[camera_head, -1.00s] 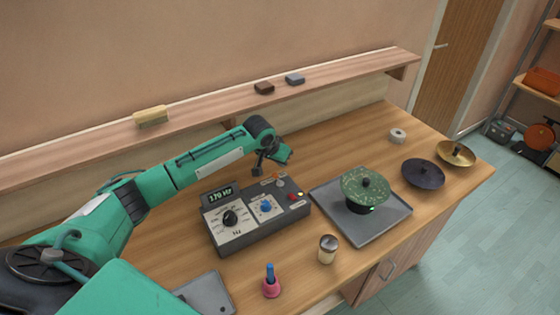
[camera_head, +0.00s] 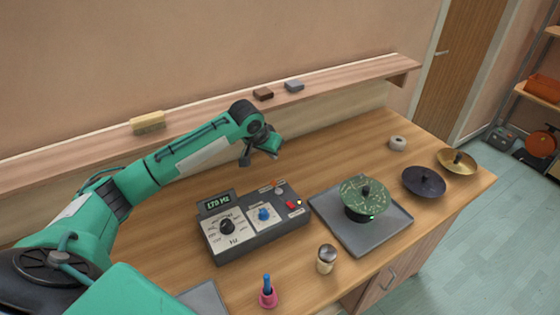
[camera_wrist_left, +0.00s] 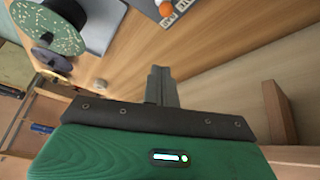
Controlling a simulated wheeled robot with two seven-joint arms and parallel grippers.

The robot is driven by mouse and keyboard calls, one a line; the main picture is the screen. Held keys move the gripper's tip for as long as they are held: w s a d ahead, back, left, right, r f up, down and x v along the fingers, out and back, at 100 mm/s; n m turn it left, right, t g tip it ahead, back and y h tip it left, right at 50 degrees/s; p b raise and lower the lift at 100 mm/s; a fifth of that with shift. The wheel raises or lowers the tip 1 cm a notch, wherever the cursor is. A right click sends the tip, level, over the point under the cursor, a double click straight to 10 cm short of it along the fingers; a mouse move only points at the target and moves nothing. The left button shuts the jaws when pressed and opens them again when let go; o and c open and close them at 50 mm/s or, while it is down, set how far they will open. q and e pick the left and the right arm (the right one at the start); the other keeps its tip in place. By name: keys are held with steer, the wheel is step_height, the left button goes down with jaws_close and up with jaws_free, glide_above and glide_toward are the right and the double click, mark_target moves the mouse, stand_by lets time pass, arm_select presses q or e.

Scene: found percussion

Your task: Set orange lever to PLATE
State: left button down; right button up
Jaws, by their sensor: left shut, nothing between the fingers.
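The grey control box (camera_head: 263,243) stands on the wooden bench, with a display reading about 170 Hz, a black dial and a blue dial. The orange lever (camera_head: 278,185) is at the back right of its top; the labels beside it are too small to read. Its orange knob also shows at the top of the left wrist view (camera_wrist_left: 166,9). My left gripper (camera_head: 246,159) is shut and empty, raised behind and left of the lever, apart from it. Its closed fingers show in the wrist view (camera_wrist_left: 162,86). My right gripper is not in view.
A green speckled plate (camera_head: 362,194) sits on a black base with a small green light, on a grey tray (camera_head: 384,238). Dark (camera_head: 423,181) and brass (camera_head: 457,161) discs lie right. A shaker (camera_head: 326,259) and a pink-based blue-handled item (camera_head: 267,292) stand in front. A wall shelf (camera_head: 210,118) runs behind.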

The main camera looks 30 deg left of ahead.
arm_select(q)
steer(key=shift+v, duration=1.05)
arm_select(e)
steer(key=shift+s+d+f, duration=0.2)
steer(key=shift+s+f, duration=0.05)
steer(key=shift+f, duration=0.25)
arm_select(q)
steer(key=shift+a+f, duration=0.1)
steer(key=shift+f, duration=0.05)
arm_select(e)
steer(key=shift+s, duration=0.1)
